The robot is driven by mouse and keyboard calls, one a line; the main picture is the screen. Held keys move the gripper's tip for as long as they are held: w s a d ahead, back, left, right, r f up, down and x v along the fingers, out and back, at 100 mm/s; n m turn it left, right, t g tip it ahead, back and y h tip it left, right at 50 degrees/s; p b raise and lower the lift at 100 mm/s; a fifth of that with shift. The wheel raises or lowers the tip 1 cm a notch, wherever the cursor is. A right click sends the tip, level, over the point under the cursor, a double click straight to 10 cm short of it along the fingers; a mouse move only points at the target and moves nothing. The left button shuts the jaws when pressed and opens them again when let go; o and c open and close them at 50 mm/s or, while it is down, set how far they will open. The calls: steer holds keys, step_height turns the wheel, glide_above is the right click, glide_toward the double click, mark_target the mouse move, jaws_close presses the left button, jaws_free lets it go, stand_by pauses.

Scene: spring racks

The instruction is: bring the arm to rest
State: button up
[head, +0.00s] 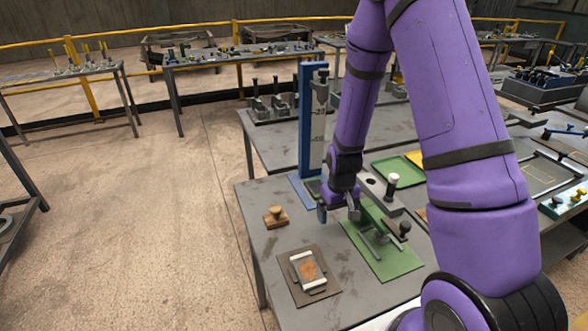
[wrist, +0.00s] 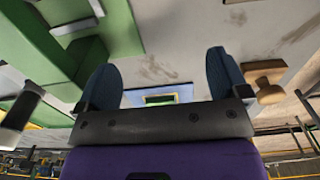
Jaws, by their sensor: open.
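My purple arm reaches over the grey work table (head: 262,187) in the head view. My gripper (head: 338,213) hangs beside the green fixture (head: 383,243), above the table. In the wrist view my gripper (wrist: 165,80) has two blue-grey fingertips standing well apart, with nothing between them. The gripper is open and empty. In the head view the arm hides part of the table and of the fixture's surroundings.
A wooden stamp-like block (head: 276,216) and a brown board with a framed piece (head: 308,273) lie left of the gripper. A tall blue stand (head: 306,125) rises behind it. A green tray (head: 398,168) lies farther back. Open floor (head: 150,220) is at the left.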

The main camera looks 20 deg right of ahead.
steer(key=s+a+r+t, duration=0.1)
steer(key=s+r, duration=0.1)
steer(key=r, duration=1)
steer(key=s+a+r+t, duration=0.2)
steer(key=s+r, duration=0.1)
steer(key=r, duration=1)
steer(key=s+a+r+t, duration=0.1)
steer(key=s+r+t, duration=0.1)
steer(key=s+r, duration=1.1)
steer(key=s, duration=0.3)
steer(key=shift+s+a+r, duration=0.2)
steer(key=shift+s, duration=0.1)
